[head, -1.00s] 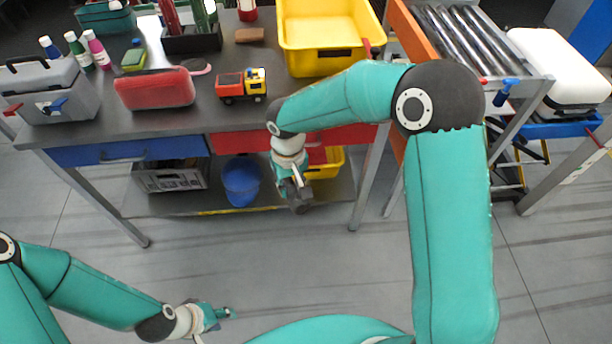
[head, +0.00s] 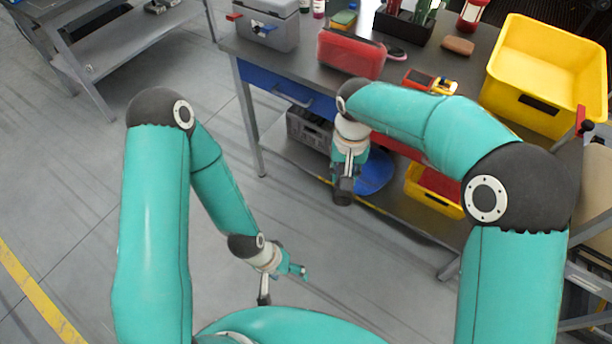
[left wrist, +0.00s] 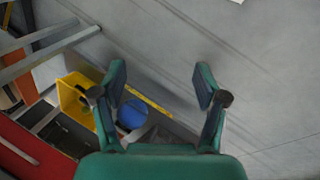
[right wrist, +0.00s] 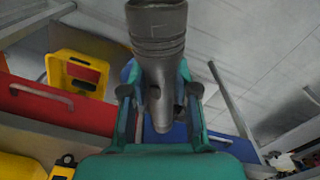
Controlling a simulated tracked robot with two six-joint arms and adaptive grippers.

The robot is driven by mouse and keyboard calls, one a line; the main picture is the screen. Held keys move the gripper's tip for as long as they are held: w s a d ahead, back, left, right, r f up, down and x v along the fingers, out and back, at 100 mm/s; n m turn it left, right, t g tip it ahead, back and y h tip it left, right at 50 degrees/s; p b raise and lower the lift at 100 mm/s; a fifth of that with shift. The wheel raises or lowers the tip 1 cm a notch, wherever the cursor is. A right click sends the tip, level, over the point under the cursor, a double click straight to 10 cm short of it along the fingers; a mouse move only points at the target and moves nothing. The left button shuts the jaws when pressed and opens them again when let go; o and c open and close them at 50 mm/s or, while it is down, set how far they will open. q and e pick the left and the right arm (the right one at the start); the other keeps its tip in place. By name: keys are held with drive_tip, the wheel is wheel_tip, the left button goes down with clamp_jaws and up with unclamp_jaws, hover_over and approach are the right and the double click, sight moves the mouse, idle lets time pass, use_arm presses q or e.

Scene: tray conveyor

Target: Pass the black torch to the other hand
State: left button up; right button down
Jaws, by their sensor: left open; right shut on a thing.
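The black torch (right wrist: 157,40) is clamped between the fingers of my right gripper (right wrist: 159,95), its wide ribbed end pointing away from the palm. In the head view the torch (head: 343,191) hangs from the right gripper (head: 348,160), in front of the workbench and above the floor. My left gripper (head: 300,271) is lower and to the left of the torch, apart from it. In the left wrist view my left gripper (left wrist: 161,82) is open with nothing between its fingers; the torch is not seen there.
The workbench (head: 292,73) stands behind the right gripper, with a red case (head: 351,54), a grey toolbox (head: 268,27) and a yellow bin (head: 545,70) on top. A blue bucket (head: 376,172) sits on its lower shelf. Open floor (head: 75,180) lies at the left.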

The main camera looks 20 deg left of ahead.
sight(340, 198)
use_arm(q)
drive_tip(key=w+a+r+t+h, duration=0.15)
drive_tip(key=w+r, duration=0.25)
drive_tip(key=r, duration=0.4)
drive_tip(key=w+a+r+h, duration=0.2)
drive_tip(key=w+r+h, duration=0.15)
drive_tip(key=r, duration=0.35)
drive_tip(key=w+a+r+t+h, duration=0.1)
drive_tip(key=w+a+r, duration=0.1)
drive_tip(key=w+r, duration=0.45)
drive_tip(key=shift+n+g, duration=0.25)
drive_tip(key=shift+n, duration=0.15)
drive_tip(key=d, duration=0.4)
drive_tip(key=w+d, duration=0.1)
drive_tip(key=d, duration=0.7)
drive_tip(key=shift+w+d+r, duration=0.2)
drive_tip(key=shift+w+d, duration=0.2)
drive_tip(key=shift+w+d+f, duration=0.2)
drive_tip(key=shift+d+f, duration=0.25)
drive_tip(key=shift+d, duration=0.1)
